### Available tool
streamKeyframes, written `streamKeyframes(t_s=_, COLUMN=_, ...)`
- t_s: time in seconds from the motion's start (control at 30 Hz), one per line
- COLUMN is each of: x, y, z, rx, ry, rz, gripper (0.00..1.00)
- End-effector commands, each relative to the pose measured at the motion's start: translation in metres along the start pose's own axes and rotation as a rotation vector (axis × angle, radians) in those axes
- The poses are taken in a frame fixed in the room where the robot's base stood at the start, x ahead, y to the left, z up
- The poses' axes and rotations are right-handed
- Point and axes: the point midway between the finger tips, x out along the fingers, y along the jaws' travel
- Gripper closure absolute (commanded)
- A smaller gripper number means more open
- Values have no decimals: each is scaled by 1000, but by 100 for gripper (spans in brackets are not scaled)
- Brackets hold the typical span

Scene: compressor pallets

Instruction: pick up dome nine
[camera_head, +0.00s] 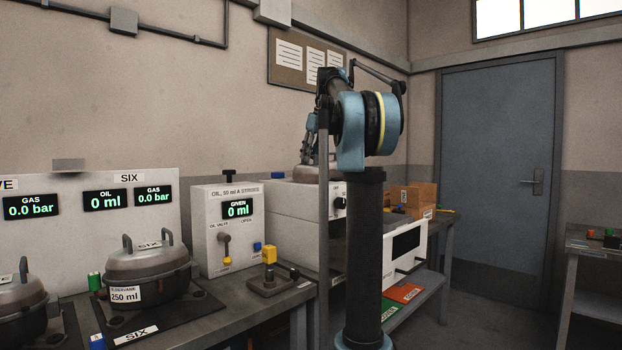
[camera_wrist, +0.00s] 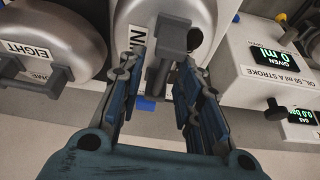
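In the wrist view, a silver-grey dome (camera_wrist: 135,22) has a white label of which only "NI" shows, so it appears to be dome nine. Its dark grey handle (camera_wrist: 158,76) stands between the fingers of my gripper (camera_wrist: 160,64). The fingers are apart, one on each side of the handle, with gaps visible. The right finger hides part of the dome.
In the wrist view, a dome labelled EIGHT (camera_wrist: 60,40) is at left and a white oil box (camera_wrist: 250,65) at right. In the head view, a dome labelled SIX (camera_head: 148,268) stands on the bench, near an oil box (camera_head: 226,235) and a yellow-topped lever (camera_head: 269,257).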

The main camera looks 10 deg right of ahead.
Motion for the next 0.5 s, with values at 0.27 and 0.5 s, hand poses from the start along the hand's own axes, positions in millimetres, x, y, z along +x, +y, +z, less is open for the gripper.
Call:
streamKeyframes(t_s=0.27, x=0, y=0, z=0, rx=0, ry=0, rz=0, gripper=97)
streamKeyframes(t_s=0.5, x=0, y=0, z=0, rx=0, ry=0, rz=0, gripper=100)
